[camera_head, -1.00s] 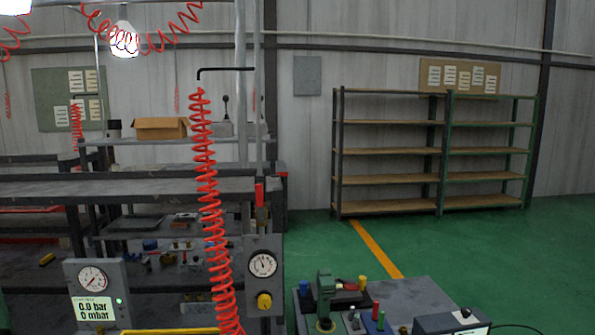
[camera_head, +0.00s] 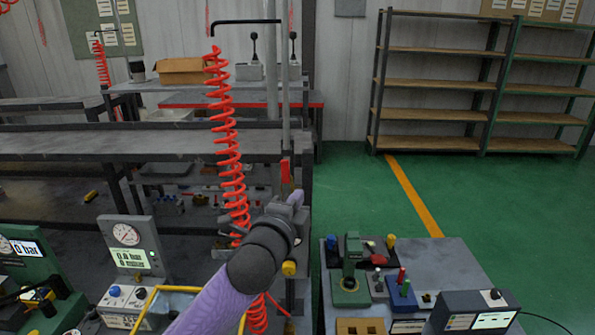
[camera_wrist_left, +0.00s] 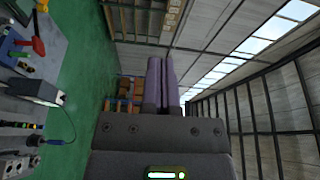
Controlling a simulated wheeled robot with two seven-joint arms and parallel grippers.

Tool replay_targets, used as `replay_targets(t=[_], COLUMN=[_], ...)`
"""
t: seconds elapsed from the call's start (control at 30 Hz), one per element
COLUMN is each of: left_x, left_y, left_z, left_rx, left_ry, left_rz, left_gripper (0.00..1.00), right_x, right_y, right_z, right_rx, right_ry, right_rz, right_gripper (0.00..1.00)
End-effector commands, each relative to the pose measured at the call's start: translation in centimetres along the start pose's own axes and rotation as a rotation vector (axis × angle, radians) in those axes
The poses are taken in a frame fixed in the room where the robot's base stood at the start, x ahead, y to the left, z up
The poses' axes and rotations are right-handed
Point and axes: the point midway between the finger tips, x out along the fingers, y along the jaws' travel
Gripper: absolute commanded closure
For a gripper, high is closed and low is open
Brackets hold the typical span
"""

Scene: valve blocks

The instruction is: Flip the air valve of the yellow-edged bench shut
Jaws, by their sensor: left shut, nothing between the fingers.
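The air valve shows as an upright red lever (camera_head: 286,172) on the pipe at the right end of the workbench. My left arm reaches up from the bottom of the head view. My left gripper (camera_head: 295,198) is just below the red lever in the picture; I cannot tell whether it touches it. In the left wrist view its two purple fingers (camera_wrist_left: 162,62) are pressed together with nothing between them. My arm hides most of the gauge box under the valve; its yellow knob (camera_head: 289,268) shows. A yellow edge (camera_head: 180,289) shows at the front. My right gripper is not in view.
A coiled red hose (camera_head: 229,150) hangs close left of the lever. A gauge unit (camera_head: 130,243) stands on the left. A side table (camera_head: 455,262) with a green press (camera_head: 352,272) and small parts stands at the right. Green floor lies open behind it.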

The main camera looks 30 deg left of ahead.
Motion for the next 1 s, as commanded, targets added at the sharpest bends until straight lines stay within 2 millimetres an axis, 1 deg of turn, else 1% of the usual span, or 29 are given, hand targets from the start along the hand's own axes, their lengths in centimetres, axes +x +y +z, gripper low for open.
replay_targets(t=[0.07, 0.17, 0.37, 0.5, 0.57, 0.6, 0.7, 0.8, 0.9, 1.0], left_x=[0.2, 1.4, 5.7, 8.7, 10.0, 10.0, 9.3, 8.9, 8.7, 8.7], left_y=[0.0, 0.0, -0.1, 0.0, 0.0, -0.1, -0.3, -0.1, 0.0, 0.0], left_z=[0.0, 0.0, 0.0, 0.0, 0.0, 0.5, 2.1, 3.1, 3.7, 3.8], left_rx=[-0.001, -0.003, -0.003, -0.004, -0.004, -0.001, 0.001, -0.001, 0.0, -0.001], left_ry=[0.0, -0.002, -0.002, -0.001, -0.001, -0.002, -0.001, -0.001, 0.0, 0.0], left_rz=[0.001, 0.001, 0.001, 0.0, 0.0, 0.002, 0.002, 0.002, 0.001, 0.001], left_gripper=[1.0, 1.0, 1.0, 1.0, 1.0, 1.0, 1.0, 1.0, 1.0, 1.0], right_x=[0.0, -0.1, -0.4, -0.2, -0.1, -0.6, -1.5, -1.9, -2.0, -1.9], right_y=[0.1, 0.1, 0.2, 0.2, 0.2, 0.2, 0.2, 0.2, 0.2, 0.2], right_z=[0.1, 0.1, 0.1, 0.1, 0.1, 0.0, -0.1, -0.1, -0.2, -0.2], right_rx=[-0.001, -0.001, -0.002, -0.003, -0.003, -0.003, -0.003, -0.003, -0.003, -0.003], right_ry=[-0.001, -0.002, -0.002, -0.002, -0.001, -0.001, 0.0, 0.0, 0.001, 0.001], right_rz=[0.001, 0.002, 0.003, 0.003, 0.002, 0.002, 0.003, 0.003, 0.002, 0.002], right_gripper=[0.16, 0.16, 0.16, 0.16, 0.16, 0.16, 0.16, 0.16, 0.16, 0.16])
